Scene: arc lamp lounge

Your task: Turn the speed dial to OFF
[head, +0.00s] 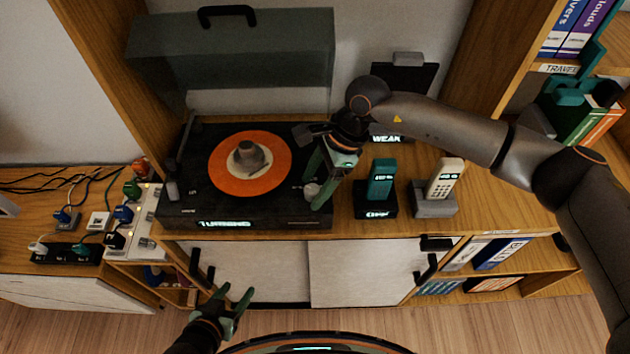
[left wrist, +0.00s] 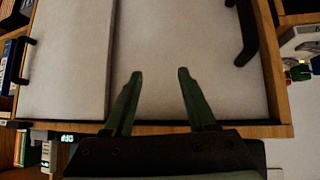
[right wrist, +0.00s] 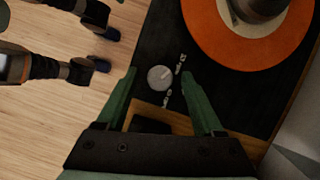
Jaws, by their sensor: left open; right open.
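The record player (head: 180,208) is a black deck with an orange record (head: 228,180) on its platter and a lit display reading "TURNING" on its front. The speed dial (right wrist: 160,78) is a small round grey knob with markings beside it at the deck's corner; in the head view it is at the front right of the deck (head: 311,191). My right gripper (right wrist: 160,75) is open, its green fingers on either side of the dial in the right wrist view; I cannot tell whether they touch it. My left gripper (head: 236,296) is open and empty in front of the cabinet.
A teal phone (head: 381,180) and a cream phone (head: 446,178) stand on cradles right of the deck. The raised lid (head: 235,55) is behind it. A power strip (head: 145,225) with several plugs lies left. White cabinet doors (head: 365,270) are below.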

